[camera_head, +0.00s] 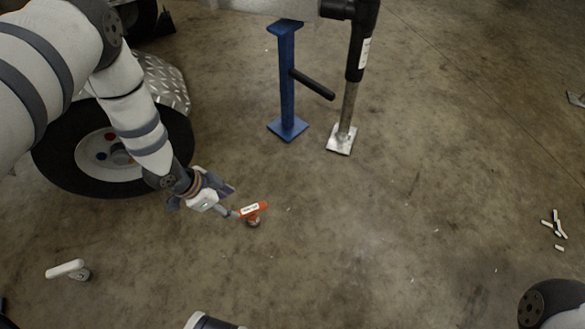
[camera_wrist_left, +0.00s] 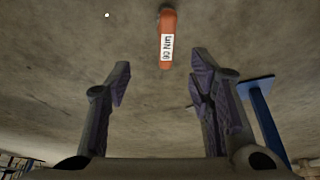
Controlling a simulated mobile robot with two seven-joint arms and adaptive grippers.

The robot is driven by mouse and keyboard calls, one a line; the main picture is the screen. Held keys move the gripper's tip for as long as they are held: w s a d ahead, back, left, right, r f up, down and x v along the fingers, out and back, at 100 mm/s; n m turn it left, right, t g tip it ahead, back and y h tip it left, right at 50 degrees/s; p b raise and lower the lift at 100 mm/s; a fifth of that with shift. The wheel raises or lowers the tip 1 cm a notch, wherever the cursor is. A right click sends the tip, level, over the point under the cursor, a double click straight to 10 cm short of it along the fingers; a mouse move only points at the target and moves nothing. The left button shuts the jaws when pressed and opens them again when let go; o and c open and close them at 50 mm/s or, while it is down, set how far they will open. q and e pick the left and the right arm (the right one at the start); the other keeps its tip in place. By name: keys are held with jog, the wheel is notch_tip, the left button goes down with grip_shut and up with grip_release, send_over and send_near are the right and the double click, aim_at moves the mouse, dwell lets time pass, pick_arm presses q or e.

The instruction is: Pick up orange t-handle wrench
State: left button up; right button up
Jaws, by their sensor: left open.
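The orange t-handle wrench (camera_head: 254,210) stands on the concrete floor near the middle of the head view, its orange bar with a white label on top and a short metal part below. In the left wrist view the orange handle (camera_wrist_left: 167,42) shows at the top, beyond the fingertips and between their lines. My left gripper (camera_head: 231,201) is just left of the wrench. Its fingers (camera_wrist_left: 158,88) are spread wide with nothing between them. I cannot tell whether a fingertip touches the wrench. My right gripper is not in view.
A blue stand (camera_head: 287,85) and a black-and-silver jack post (camera_head: 350,90) stand behind. A trailer wheel (camera_head: 65,150) is at left under my arm. A white-handled tool (camera_head: 68,269) is at lower left. Small white pieces (camera_head: 555,224) lie at right. The floor right of the wrench is clear.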

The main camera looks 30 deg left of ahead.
aim_at(249, 209)
pick_arm(q)
jog(key=b+x, duration=0.1)
jog(key=x, duration=0.1)
jog(key=b+x, duration=0.1)
jog(key=x, duration=0.1)
jog(key=b+x, duration=0.1)
jog(key=x, duration=0.2)
jog(key=shift+w+a, duration=0.3)
jog(key=shift+w, duration=0.15)
jog(key=b+x, duration=0.3)
jog(key=x, duration=0.2)
jog(key=shift+f, duration=0.15)
jog(key=shift+w, duration=0.1)
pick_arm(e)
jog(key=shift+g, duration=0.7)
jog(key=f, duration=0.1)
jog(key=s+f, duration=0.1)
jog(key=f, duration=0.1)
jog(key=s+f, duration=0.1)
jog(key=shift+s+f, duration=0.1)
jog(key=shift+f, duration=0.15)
pick_arm(q)
grip_shut()
